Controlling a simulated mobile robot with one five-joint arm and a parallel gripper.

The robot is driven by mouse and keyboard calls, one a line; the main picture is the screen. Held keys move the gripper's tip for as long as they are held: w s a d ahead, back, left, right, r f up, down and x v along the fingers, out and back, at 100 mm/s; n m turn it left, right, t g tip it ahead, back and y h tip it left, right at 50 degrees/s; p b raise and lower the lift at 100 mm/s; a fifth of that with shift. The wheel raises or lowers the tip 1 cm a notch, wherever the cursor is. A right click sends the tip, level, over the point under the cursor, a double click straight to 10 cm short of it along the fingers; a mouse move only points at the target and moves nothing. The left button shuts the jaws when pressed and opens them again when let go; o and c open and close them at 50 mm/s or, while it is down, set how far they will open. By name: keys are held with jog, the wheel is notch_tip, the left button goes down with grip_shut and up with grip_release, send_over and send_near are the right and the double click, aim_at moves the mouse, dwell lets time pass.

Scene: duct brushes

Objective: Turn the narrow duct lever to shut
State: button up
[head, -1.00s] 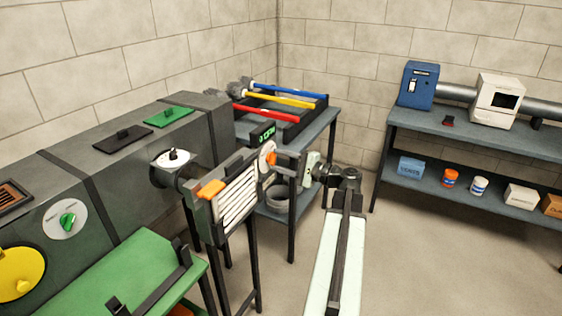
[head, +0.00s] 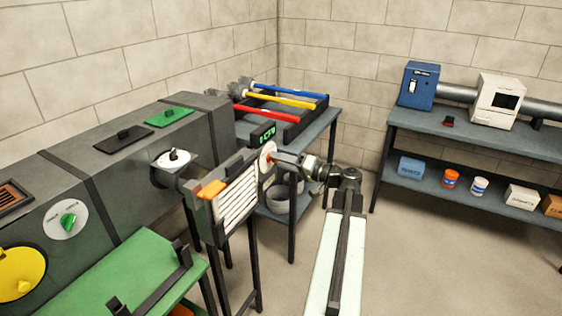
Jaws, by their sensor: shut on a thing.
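A white round dial (head: 265,152) with a small orange lever (head: 271,158) sits on the right end of the slatted grille unit in the head view. My gripper (head: 275,158) reaches in from the right and is shut on this orange lever. The fingers hide most of the lever, so its exact angle cannot be told. I cannot tell from a label whether this is the narrow duct's lever. Another white dial with a black knob (head: 174,155) is on a grey duct to the left.
A green-lit display (head: 264,134) stands just above the gripped dial. An orange handle (head: 213,188) is on the grille's left side. Colored brushes (head: 280,99) lie on the table behind. A shelf (head: 470,140) stands right; the floor between is open.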

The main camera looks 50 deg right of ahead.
jog(key=shift+n, duration=1.2)
jog(key=o, duration=1.4)
jog(key=v, duration=0.7)
jog(key=shift+s+d, duration=0.1)
jog(key=shift+s, duration=0.3)
